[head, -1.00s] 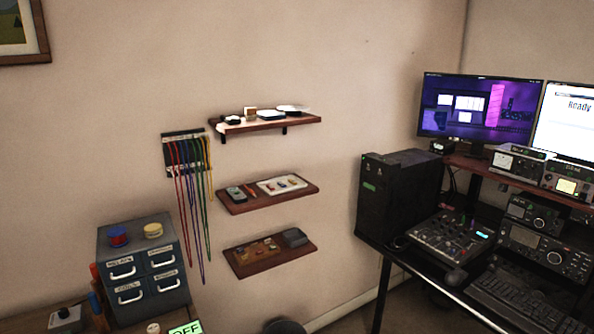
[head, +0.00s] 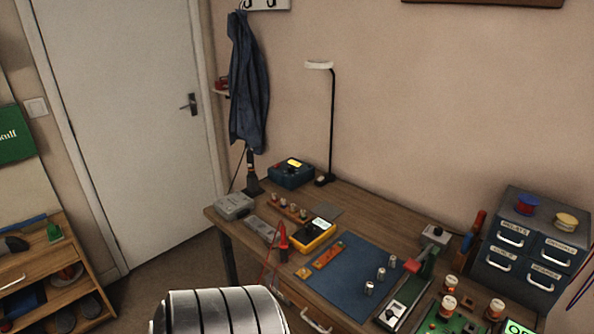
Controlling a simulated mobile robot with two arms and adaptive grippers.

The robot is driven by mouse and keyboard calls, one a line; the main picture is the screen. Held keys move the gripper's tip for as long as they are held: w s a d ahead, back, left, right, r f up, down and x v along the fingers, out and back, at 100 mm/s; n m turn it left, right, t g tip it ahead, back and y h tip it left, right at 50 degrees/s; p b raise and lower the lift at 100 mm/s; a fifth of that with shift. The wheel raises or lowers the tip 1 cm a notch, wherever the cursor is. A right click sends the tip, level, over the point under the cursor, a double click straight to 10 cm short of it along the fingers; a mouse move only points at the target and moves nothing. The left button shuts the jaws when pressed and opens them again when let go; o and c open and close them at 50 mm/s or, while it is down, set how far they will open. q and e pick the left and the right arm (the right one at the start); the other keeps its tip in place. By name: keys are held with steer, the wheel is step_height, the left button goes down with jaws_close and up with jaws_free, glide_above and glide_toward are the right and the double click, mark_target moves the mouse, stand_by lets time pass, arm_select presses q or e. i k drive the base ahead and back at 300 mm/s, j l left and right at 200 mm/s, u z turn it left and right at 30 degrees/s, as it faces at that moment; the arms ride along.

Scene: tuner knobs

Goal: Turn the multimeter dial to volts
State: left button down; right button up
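A yellow-framed multimeter (head: 313,235) with a small lit display lies on the wooden workbench, left of the blue mat. Its dial is too small to read from here. A red probe (head: 283,238) with a thin red lead is beside it at the bench's front edge. Neither of my grippers shows in the head view.
The workbench (head: 345,193) also holds a dark blue box (head: 291,172) with a yellow display, a grey box (head: 235,206), a lamp (head: 331,120), a blue mat (head: 345,275) and a drawer cabinet (head: 530,240). A door (head: 125,110) and low shelf (head: 60,265) stand left.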

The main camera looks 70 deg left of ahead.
mark_target(309, 230)
steer(key=u, duration=2.05)
